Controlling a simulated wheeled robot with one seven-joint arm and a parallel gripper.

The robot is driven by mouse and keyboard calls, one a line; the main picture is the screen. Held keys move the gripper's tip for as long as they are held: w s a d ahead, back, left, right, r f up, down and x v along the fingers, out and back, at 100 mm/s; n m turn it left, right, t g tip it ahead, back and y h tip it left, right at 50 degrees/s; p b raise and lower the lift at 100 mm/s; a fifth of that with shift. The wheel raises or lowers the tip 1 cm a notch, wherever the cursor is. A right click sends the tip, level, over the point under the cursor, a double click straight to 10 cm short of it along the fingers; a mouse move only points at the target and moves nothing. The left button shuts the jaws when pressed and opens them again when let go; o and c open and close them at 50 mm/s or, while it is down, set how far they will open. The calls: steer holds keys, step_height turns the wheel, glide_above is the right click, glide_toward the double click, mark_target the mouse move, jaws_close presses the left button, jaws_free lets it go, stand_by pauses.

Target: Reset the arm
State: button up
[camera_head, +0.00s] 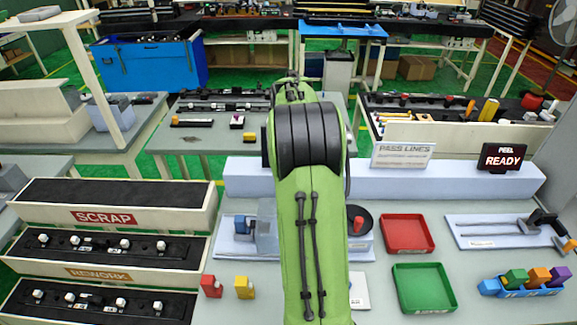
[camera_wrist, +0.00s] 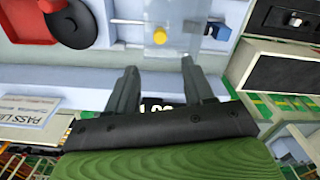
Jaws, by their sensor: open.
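My gripper (camera_wrist: 160,88) shows in the wrist view with its two dark fingers spread apart and nothing between them. In the head view my green arm rises through the middle of the picture and hides part of the bench behind it; the gripper itself cannot be made out there.
A red tray (camera_head: 407,233) and a green tray (camera_head: 424,288) lie right of my arm. Colored clips (camera_head: 515,280) stand in a blue holder at far right. A SCRAP bin (camera_head: 110,208) and REWORK rack (camera_head: 105,262) stand left. Red and yellow blocks (camera_head: 244,287) sit near the front.

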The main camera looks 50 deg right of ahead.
steer(key=shift+r, duration=0.6)
steer(key=s+a+r+n+t+b, duration=0.15)
steer(key=s+a+r, duration=0.25)
steer(key=a, duration=0.8)
steer(key=s+a+r+n+t+p, duration=0.1)
steer(key=s+a+r+n+t, duration=0.3)
steer(key=a, duration=0.8)
steer(key=s+a+f+n, duration=0.1)
steer(key=s+a+f, duration=0.2)
steer(key=s, duration=0.5)
steer(key=shift+s+a+b, duration=0.25)
steer(key=shift+a+b, duration=0.15)
steer(key=shift+a, duration=0.45)
